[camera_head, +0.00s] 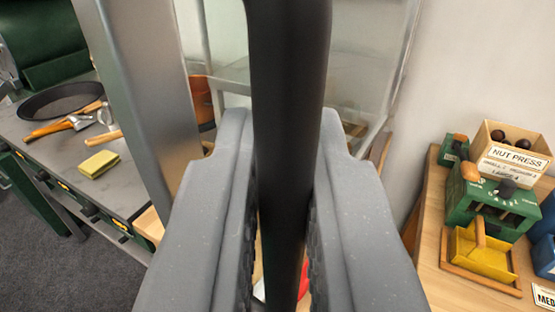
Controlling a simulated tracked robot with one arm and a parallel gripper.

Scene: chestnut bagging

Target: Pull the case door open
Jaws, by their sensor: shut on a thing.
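A thick black upright handle (288,70) runs down the middle of the view and bends near the top. My gripper (286,135) is shut on it, with one grey finger on each side. Behind it is a glass case with thin grey metal framing (232,86), seen through clear panes. A wide grey metal post (140,90) stands tilted at left; I cannot tell whether it belongs to the door or the case. The handle and fingers hide much of the case, so how far the door stands open cannot be told.
At left, a grey counter (45,140) bears a black pan (60,100), wooden-handled tools and a yellow sponge (99,164). At right, a wooden table (440,270) bears a nut press box (510,150), a green device (490,205) and a yellow tray (480,255). Dark floor shows lower left.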

